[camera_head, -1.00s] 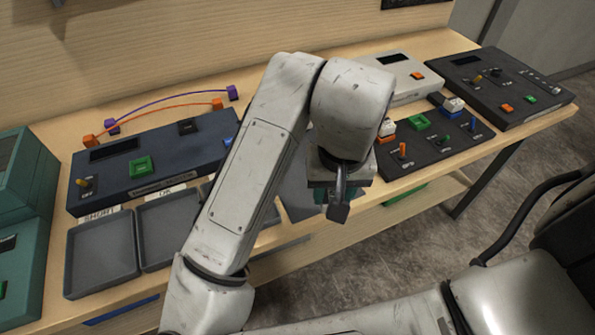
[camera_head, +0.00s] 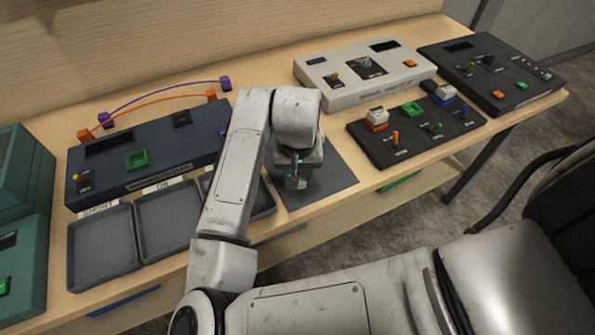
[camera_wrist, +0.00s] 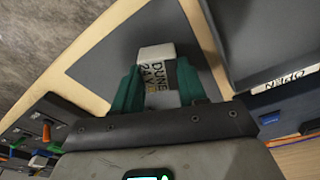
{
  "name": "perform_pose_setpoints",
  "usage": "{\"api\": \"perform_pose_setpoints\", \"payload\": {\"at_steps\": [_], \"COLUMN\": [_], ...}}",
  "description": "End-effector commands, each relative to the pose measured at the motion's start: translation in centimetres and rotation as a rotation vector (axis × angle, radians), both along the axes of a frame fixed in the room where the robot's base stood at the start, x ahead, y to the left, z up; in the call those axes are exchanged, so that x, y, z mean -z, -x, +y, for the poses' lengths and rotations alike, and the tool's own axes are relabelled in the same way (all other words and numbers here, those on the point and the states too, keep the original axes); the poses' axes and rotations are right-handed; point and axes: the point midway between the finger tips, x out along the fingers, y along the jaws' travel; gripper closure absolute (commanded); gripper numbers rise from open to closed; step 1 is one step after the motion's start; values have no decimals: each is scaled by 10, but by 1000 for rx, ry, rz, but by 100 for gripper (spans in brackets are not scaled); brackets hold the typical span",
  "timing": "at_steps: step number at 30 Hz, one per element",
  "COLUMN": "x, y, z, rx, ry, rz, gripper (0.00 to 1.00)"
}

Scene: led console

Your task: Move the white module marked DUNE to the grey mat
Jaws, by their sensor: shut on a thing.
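The white module marked DUNE 24 V (camera_wrist: 157,52) shows in the wrist view between the green fingers of my gripper (camera_wrist: 158,82), which is shut on it. In the head view my gripper (camera_head: 296,182) is over the grey mat (camera_head: 333,175), nearer its left side. The module is mostly hidden there by my gripper. The grey mat (camera_wrist: 105,65) lies behind the module in the wrist view. I cannot tell whether the module touches the mat or hangs just above it.
Grey trays (camera_head: 103,250) stand left of the mat, one partly behind my arm. A dark blue console (camera_head: 150,160) is behind them. A black panel with switches and modules (camera_head: 415,145) is right of the mat. A light grey console (camera_head: 350,95) stands behind that panel.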

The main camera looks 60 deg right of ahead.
Motion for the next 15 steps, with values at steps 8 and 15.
{"api": "perform_pose_setpoints", "payload": {"at_steps": [8,15], "x": [7,10], "y": [0,0], "z": [0,0], "rx": [1,1], "ry": [0,0], "rz": [-1,-1], "gripper": [89,53]}}
